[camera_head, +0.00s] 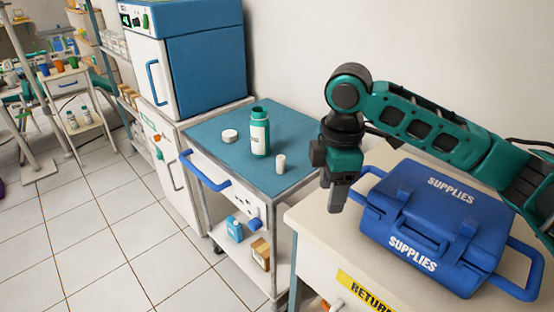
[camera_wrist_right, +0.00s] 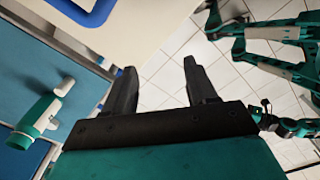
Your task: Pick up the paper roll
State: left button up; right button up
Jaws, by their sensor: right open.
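The paper roll (camera_head: 281,163) is a small white upright cylinder on the blue top of the cart (camera_head: 225,155), near its right edge. In the right wrist view a small pale cylinder (camera_wrist_right: 65,87) beside the green bottle looks like the same roll. My right gripper (camera_head: 337,205) points down to the right of the roll, apart from it, between the cart and the supplies box. Its two fingers are spread and empty in the right wrist view (camera_wrist_right: 163,82). My left gripper does not show in the head view.
A green bottle (camera_head: 260,131) with a white label and a white lid (camera_head: 229,136) stand near the roll. The blue supplies box (camera_head: 430,218) sits on a pale counter (camera_head: 318,233) at the right. A blue-topped cabinet (camera_head: 197,55) stands behind the cart.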

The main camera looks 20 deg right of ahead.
aim_at(280, 158)
jog(key=i, duration=0.85)
